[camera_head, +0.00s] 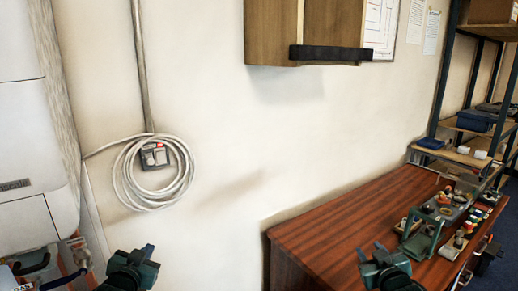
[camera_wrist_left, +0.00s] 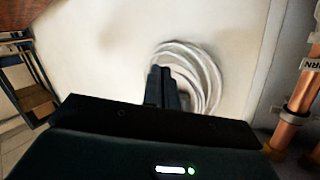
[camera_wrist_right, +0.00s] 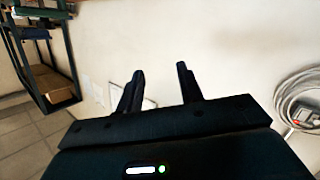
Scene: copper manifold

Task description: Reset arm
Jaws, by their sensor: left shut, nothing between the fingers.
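My left gripper (camera_head: 146,252) is at the lower left of the head view, in front of the pale wall and below the coiled cable. In the left wrist view its fingers (camera_wrist_left: 161,82) are together with nothing between them. My right gripper (camera_head: 374,252) is at the lower right of the head view, in front of the wooden table. In the right wrist view its two fingers (camera_wrist_right: 160,80) stand apart, with an empty gap between them. Both grippers appear raised and touch nothing that I can see.
A wooden table (camera_head: 325,222) holds a green-framed item (camera_head: 422,240) and several small parts. A coiled cable (camera_head: 128,185) hangs on the wall. A shelf rack (camera_head: 440,105) stands right, a white unit (camera_head: 25,130) left. Copper pipes (camera_wrist_left: 297,100) show in the left wrist view.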

